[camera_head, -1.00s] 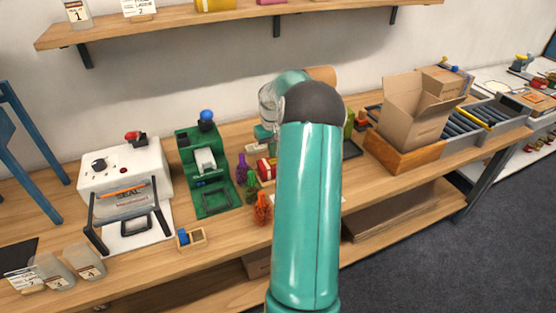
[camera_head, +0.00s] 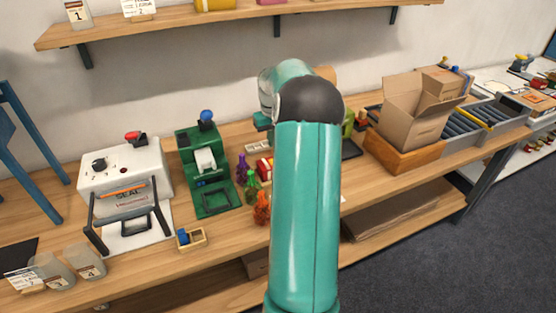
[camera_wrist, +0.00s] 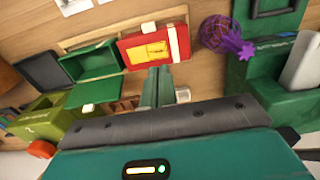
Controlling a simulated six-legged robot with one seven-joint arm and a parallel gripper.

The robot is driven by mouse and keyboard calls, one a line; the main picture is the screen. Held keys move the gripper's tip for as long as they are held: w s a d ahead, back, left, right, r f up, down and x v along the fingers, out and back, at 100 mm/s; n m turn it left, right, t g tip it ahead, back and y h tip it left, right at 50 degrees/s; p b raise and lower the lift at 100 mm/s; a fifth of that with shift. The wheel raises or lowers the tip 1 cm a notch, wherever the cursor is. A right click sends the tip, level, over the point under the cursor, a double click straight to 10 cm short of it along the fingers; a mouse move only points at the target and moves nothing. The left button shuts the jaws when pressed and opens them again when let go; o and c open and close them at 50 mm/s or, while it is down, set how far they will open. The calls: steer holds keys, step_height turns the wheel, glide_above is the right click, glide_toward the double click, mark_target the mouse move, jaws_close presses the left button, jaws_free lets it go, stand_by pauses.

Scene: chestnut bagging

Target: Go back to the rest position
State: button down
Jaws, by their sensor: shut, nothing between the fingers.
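My gripper (camera_wrist: 160,85) shows in the wrist view with its fingers together and nothing between them. It is above the bench (camera_head: 235,238). A red box with a yellow label (camera_wrist: 154,48) lies just beyond the fingertips in that view, and a green open tray (camera_wrist: 92,62) is to its left. In the head view my own teal arm rises through the middle and hides the gripper.
A white sealer (camera_head: 125,168) and a green machine (camera_head: 190,150) stand left on the bench. Purple, green and orange bottles (camera_head: 262,210) stand beside my arm. An open cardboard box (camera_head: 412,118) is at right. A shelf (camera_head: 180,22) runs above.

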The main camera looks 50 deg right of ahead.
stand_by(0.3)
steer(key=w+a+r+n+t+h, duration=0.1)
steer(key=a+r, duration=0.4)
steer(key=a, duration=0.4)
steer(key=a+r+n, duration=0.1)
steer(key=a+r, duration=0.4)
steer(key=a, duration=0.5)
steer(key=w+a+r+n+t+h, duration=0.1)
steer(key=a+r, duration=0.4)
steer(key=a, duration=0.4)
steer(key=s+a+n+t+y, duration=0.1)
steer(key=s+a, duration=0.7)
steer(key=a, duration=0.2)
steer(key=s+a+n+t+y, duration=0.1)
steer(key=s+a+n+t, duration=0.1)
steer(key=s+a, duration=0.6)
steer(key=a, duration=0.2)
steer(key=shift+a+f+t, duration=0.2)
steer(key=shift+a+t, duration=0.1)
steer(key=shift+d, duration=0.1)
